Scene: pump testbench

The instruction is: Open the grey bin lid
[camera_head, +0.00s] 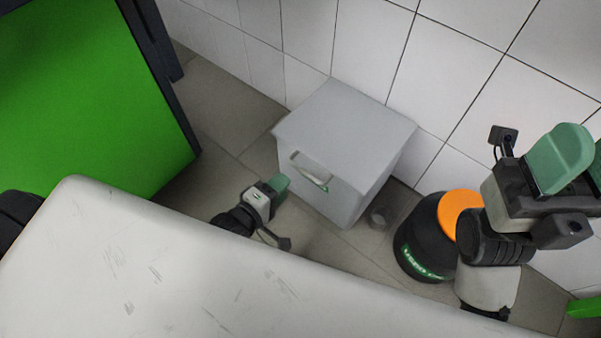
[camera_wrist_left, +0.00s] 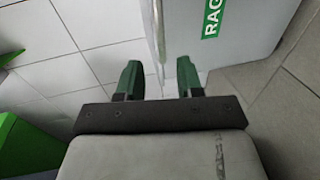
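The grey bin (camera_head: 340,122) stands on the floor against the tiled wall, with its flat lid shut. The bin's labelled side (camera_wrist_left: 238,48) fills the upper right there. My right gripper (camera_head: 578,165) is at the right edge, partly cut off.
A black container (camera_head: 419,240) with an orange top (camera_head: 461,214) stands right of the bin, partly behind my right arm. A green-sided unit (camera_head: 85,95) is at the left. A white surface (camera_head: 170,275) fills the lower foreground. Some floor (camera_head: 215,110) is clear left of the bin.

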